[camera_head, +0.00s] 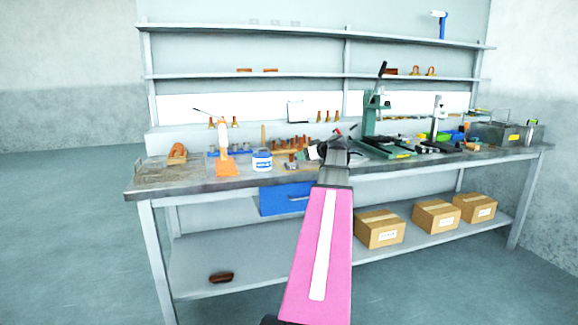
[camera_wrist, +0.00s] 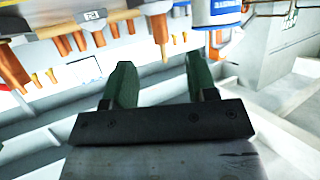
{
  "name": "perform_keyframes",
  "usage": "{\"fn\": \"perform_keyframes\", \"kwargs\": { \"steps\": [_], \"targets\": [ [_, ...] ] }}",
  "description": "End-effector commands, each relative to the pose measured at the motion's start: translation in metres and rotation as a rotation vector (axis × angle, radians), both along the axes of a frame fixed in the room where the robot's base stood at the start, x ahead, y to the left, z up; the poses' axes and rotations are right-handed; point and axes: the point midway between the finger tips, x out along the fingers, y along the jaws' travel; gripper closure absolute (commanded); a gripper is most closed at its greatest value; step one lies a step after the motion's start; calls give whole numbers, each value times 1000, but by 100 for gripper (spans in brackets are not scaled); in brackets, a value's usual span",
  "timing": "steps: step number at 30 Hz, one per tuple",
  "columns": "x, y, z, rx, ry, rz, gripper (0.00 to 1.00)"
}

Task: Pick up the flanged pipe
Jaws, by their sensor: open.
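I cannot pick out the flanged pipe with certainty. A small grey and brown piece (camera_head: 291,162) stands on the bench just right of the white and blue can in the head view, too small to identify. My gripper (camera_head: 338,140) is over the bench, right of that piece; its fingertips are hard to make out there. In the wrist view my gripper (camera_wrist: 160,75) shows two dark green fingers, spread apart with nothing between them. No flanged pipe is clearly visible in the wrist view. My pink arm hides part of the bench front.
The workbench (camera_head: 150,178) holds an orange stand (camera_head: 226,166), the white and blue can (camera_head: 262,161), a row of wooden handles (camera_head: 290,143) and a green press (camera_head: 372,125). The can also shows in the wrist view (camera_wrist: 216,12). Shelves (camera_head: 240,76) rise behind. Cardboard boxes (camera_head: 380,230) stand below.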

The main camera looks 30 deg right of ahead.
Motion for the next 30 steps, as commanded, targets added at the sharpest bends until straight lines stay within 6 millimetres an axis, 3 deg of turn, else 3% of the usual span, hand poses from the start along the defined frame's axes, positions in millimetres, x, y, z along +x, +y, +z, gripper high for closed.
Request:
{"fn": "perform_keyframes", "kwargs": {
  "steps": [6, 14, 21, 30],
  "targets": [
    [31, 8, -13, 1, 1, 1, 48],
    [46, 12, -19, 1, 1, 1, 48],
    [77, 19, -29, 2, 2, 0, 48],
    [84, 22, -33, 0, 1, -1, 48]
  ]
}}
